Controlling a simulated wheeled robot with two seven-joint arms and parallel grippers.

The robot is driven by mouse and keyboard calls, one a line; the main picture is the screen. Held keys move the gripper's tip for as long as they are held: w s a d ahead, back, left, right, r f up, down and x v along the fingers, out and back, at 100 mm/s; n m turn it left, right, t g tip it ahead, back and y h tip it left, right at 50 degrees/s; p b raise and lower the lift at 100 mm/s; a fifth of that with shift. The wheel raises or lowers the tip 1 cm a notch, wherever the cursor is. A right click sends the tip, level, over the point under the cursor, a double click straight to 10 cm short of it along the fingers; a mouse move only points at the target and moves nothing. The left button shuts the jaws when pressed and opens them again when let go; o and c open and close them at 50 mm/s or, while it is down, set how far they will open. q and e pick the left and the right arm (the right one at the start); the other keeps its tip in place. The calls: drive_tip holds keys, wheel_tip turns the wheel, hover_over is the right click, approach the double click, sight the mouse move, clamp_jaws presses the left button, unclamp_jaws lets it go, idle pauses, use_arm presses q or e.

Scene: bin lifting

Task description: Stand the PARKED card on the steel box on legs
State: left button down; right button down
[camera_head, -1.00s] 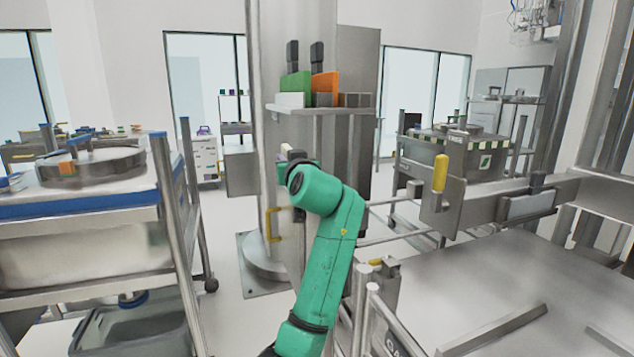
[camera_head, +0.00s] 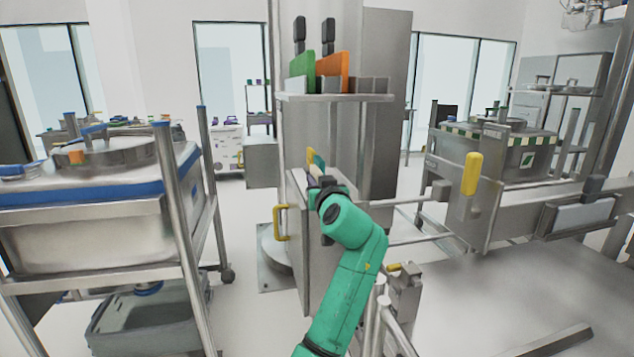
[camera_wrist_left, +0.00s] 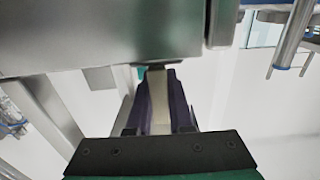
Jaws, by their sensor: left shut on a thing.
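My left gripper (camera_head: 322,182) is at the top of a steel box (camera_head: 312,245) with a yellow handle, in front of the column. In the left wrist view the dark fingers (camera_wrist_left: 158,105) are shut on a pale, narrow piece (camera_wrist_left: 159,112). A small teal and yellow card-like piece (camera_head: 316,160) stands up at the gripper in the head view; its lettering cannot be read. A broad steel surface (camera_wrist_left: 80,35) lies close beyond the fingers, with a teal edge beside it. Whether the piece touches the steel is unclear. The box's legs are hidden. My right gripper is out of view.
A shelf (camera_head: 335,97) on the column (camera_head: 345,140) holds green and orange cards. A wheeled rack with a blue-rimmed bin (camera_head: 90,220) stands at the left. A beam with a yellow handle (camera_head: 471,173) crosses the right side. Posts (camera_head: 375,320) stand right of my arm.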

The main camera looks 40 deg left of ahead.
use_arm(q)
drive_tip(key=shift+f, duration=0.1)
drive_tip(key=c, duration=0.8)
unclamp_jaws()
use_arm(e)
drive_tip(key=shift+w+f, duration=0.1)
use_arm(q)
drive_tip(key=shift+d+r, duration=0.1)
drive_tip(key=shift+r, duration=0.1)
drive_tip(key=b+v, duration=0.1)
drive_tip(key=v, duration=1.1)
drive_tip(key=shift+b, duration=0.3)
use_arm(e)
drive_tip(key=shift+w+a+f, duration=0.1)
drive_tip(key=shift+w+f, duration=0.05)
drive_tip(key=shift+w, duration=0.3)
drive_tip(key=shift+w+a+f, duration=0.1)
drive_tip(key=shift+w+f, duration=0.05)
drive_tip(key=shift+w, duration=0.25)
use_arm(q)
drive_tip(key=shift+f, duration=0.1)
